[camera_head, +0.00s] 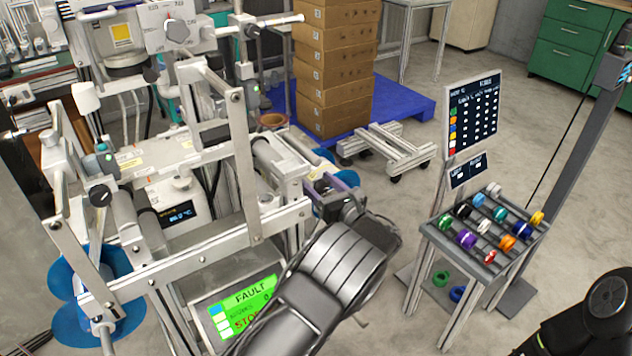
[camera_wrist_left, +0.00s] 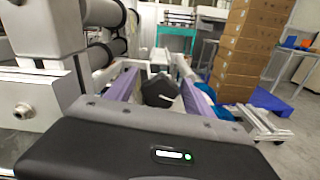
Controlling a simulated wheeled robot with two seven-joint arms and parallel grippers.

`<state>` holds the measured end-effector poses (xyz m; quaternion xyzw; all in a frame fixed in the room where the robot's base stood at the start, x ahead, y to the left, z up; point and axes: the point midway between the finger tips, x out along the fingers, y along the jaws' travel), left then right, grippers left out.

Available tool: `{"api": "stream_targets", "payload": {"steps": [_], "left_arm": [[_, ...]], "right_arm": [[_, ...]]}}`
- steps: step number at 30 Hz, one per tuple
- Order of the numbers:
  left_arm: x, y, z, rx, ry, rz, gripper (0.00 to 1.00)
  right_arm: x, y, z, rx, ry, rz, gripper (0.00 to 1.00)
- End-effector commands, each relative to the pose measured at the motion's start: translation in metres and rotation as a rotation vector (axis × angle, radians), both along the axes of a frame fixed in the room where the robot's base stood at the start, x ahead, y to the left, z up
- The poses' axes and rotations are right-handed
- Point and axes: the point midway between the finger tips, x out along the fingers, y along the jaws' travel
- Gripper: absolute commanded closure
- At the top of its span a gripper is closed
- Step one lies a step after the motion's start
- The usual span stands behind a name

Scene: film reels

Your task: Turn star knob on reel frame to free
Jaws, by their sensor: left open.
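In the left wrist view a black star knob (camera_wrist_left: 159,90) shows between the two purple-lined fingers of my left gripper (camera_wrist_left: 160,88). A thin pale bar runs beside it. The fingers stand apart, with a visible gap on each side of the knob; I cannot tell how deep it lies between them. In the head view my left gripper (camera_head: 330,188) is at the right end of the light metal reel frame (camera_head: 205,243), and the knob is not clear there. My right gripper is not in view; only part of my right arm shows at the lower right.
A green screen (camera_head: 245,308) reading FAULT sits low on the machine. A rack of coloured reels (camera_head: 487,230) stands at right beside a dark sign board (camera_head: 472,112). Stacked cardboard boxes (camera_head: 335,70) stand on a blue pallet (camera_head: 400,106) behind.

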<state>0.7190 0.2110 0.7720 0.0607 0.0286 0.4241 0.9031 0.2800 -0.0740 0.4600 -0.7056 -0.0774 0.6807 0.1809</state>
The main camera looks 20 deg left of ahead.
Motion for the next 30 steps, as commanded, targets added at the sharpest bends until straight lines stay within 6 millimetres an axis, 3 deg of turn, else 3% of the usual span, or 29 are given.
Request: {"api": "stream_targets", "payload": {"steps": [12,30], "left_arm": [[0.0067,0.0085,0.0000,0.001,0.001,0.000,0.39],[0.0065,0.0083,0.0000,0.001,0.001,0.000,0.88]], "right_arm": [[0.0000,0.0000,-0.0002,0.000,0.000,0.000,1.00],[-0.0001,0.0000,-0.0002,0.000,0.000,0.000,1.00]]}}
